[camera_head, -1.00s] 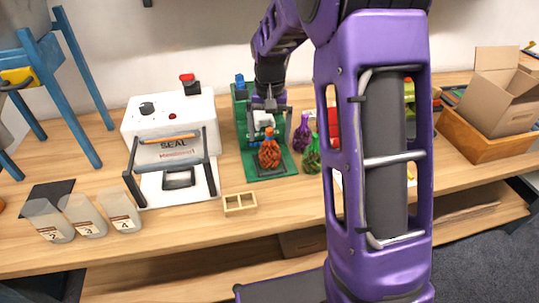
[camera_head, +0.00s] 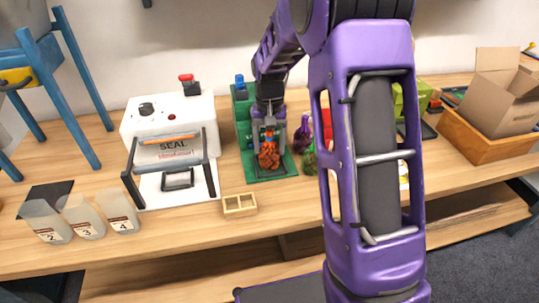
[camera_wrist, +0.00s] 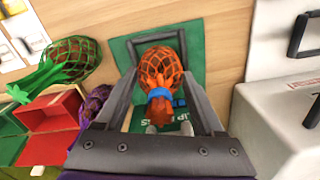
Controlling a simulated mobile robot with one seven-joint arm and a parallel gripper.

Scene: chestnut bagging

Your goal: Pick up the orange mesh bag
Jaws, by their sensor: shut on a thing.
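The orange mesh bag (camera_head: 269,155), filled with brown chestnuts, stands on the green base plate (camera_head: 262,176) of the green stand. In the wrist view the bag (camera_wrist: 161,68) has its gathered orange neck between my fingers. My gripper (camera_head: 268,140) is shut on that neck, with its fingers on either side. In the wrist view the gripper (camera_wrist: 160,100) reaches in from the bottom. I cannot tell whether the bag's bottom touches the plate.
A white sealing machine (camera_head: 170,130) stands left of the green stand. A purple bag (camera_head: 303,133) and a green mesh bag (camera_head: 309,162) stand close on the right. A small wooden tray (camera_head: 239,204) lies in front. A cardboard box (camera_head: 497,90) is at far right.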

